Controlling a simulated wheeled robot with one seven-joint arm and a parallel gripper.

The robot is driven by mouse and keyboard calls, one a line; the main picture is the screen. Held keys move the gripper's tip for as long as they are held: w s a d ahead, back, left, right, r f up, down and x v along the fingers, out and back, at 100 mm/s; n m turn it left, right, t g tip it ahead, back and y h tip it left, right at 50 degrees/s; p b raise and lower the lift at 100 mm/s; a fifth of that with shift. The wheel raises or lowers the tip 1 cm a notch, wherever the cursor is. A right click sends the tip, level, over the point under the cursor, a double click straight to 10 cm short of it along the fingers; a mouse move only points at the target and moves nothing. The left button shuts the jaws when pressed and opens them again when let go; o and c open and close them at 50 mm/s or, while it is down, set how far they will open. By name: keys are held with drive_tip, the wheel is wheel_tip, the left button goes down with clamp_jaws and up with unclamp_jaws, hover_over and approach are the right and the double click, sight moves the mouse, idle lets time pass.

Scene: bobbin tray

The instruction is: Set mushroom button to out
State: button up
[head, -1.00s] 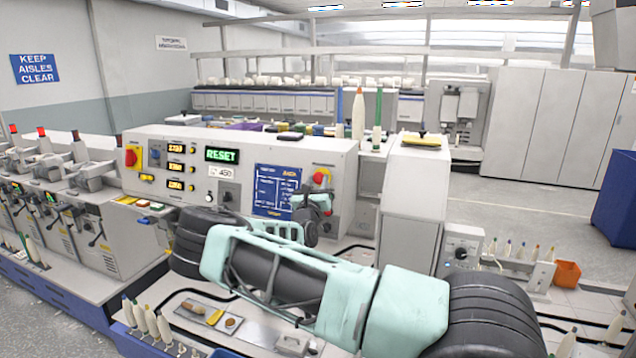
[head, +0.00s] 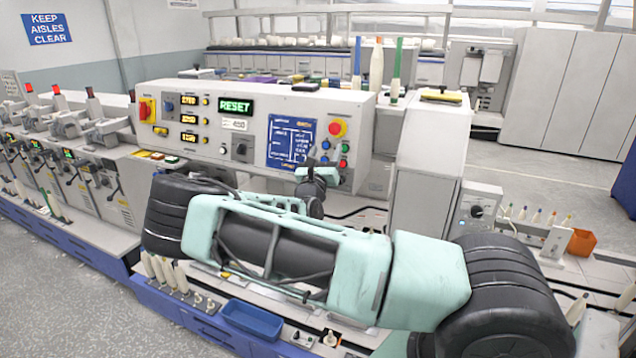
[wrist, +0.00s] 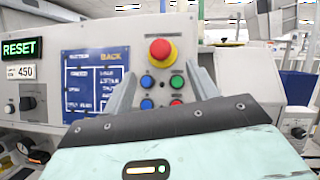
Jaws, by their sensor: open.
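The mushroom button (head: 337,128) is a red round head on a yellow base, at the upper right of the grey control panel. In the wrist view the mushroom button (wrist: 160,48) is at the top centre, clear of the fingers. I cannot tell whether its head is in or out. My gripper (head: 325,152) is just below and in front of it in the head view. In the wrist view my gripper (wrist: 161,74) is open and empty, its two fingers spread on either side of the small buttons below the red head. No contact with the mushroom button shows.
Several small buttons (wrist: 162,91), blue, green and red, sit under the mushroom button. A blue label board (head: 291,141) is to its left. A white cabinet (head: 430,150) stands close to the panel's right. A red and yellow switch (head: 147,109) is at the panel's far left.

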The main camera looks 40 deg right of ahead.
drive_tip(key=b+v, duration=0.2)
drive_tip(key=v, duration=0.6)
drive_tip(key=shift+b, duration=0.3)
drive_tip(key=shift+a+f, duration=0.1)
drive_tip(key=shift+a, duration=0.05)
drive_tip(key=s+a+f+m+g+y+b, duration=0.1)
drive_tip(key=s+f+m+g+y+b, duration=0.1)
drive_tip(key=s+f+m+g, duration=0.65)
drive_tip(key=s+a+f+m+g+y+b, duration=0.2)
drive_tip(key=s+a+f+m+g+y, duration=0.35)
drive_tip(key=a, duration=0.45)
drive_tip(key=s+a+r+m+t+y+b, duration=0.1)
drive_tip(key=s+a+y, duration=0.5)
drive_tip(key=a, duration=0.8)
drive_tip(key=s+a+r+m+t+y+b, duration=0.1)
drive_tip(key=s+a+r+m+y+b, duration=0.1)
drive_tip(key=s+a+r+y, duration=0.4)
drive_tip(key=shift+s+a+m+t+b, duration=0.35)
drive_tip(key=shift+s+a+m, duration=0.45)
drive_tip(key=shift+s+a, duration=2.7)
